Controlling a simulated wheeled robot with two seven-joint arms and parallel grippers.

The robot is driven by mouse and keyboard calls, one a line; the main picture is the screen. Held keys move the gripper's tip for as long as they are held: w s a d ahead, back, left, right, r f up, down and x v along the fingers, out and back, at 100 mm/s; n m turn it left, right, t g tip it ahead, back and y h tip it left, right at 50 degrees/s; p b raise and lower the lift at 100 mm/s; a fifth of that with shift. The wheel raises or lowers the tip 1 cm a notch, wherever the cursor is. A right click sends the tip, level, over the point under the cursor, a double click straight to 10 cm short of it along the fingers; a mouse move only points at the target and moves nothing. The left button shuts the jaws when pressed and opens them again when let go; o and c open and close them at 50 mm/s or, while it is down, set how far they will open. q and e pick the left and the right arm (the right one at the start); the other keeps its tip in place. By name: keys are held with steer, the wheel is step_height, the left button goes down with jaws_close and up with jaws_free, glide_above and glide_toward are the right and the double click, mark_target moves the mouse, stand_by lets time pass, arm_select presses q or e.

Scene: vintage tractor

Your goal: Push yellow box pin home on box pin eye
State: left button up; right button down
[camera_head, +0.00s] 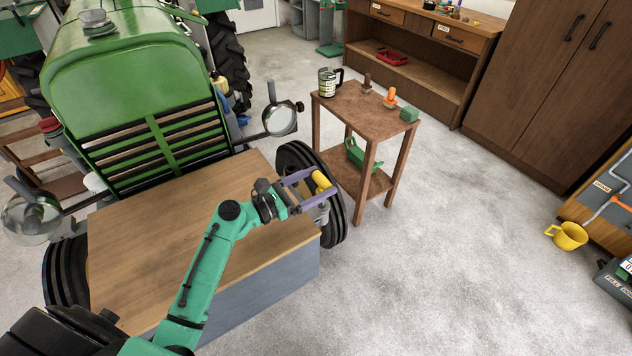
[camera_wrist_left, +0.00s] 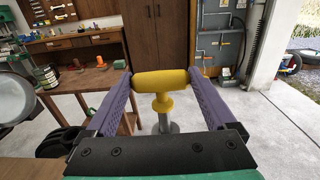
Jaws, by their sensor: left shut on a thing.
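The yellow box pin (camera_head: 321,181) has a T-shaped handle and is between the purple fingers of my left gripper (camera_head: 307,187), which is shut on it. In the left wrist view the handle (camera_wrist_left: 160,82) lies crosswise between both fingertips, with a yellow collar and a grey shaft below it. The pin is by the front right corner of the wooden-topped box (camera_head: 190,215), near the tractor's front wheel. I cannot make out the box pin eye or whether the shaft is in it. My right gripper is not in view.
The black front wheel (camera_head: 331,224) is close beside my left gripper. A small wooden table (camera_head: 350,118) with a mug (camera_head: 328,83) and small tools stands behind it. A round headlamp (camera_head: 279,119) juts out from the green tractor (camera_head: 130,65).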

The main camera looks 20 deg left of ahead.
arm_select(q)
steer(key=shift+f+b, duration=0.65)
steer(key=shift+f, duration=0.25)
steer(key=shift+f+b, duration=1.2)
steer(key=shift+f, duration=0.35)
steer(key=o, duration=1.2)
steer(key=shift+o, duration=0.2)
steer(key=shift+s+a+f, duration=0.15)
steer(key=shift+s+a, duration=0.15)
steer(key=shift+s, duration=0.1)
steer(key=b+v, duration=0.3)
steer(key=v, duration=0.9)
steer(key=shift+s+a, duration=0.1)
steer(key=shift+s, duration=0.1)
steer(key=shift+s+a, duration=0.4)
steer(key=shift+s, duration=0.1)
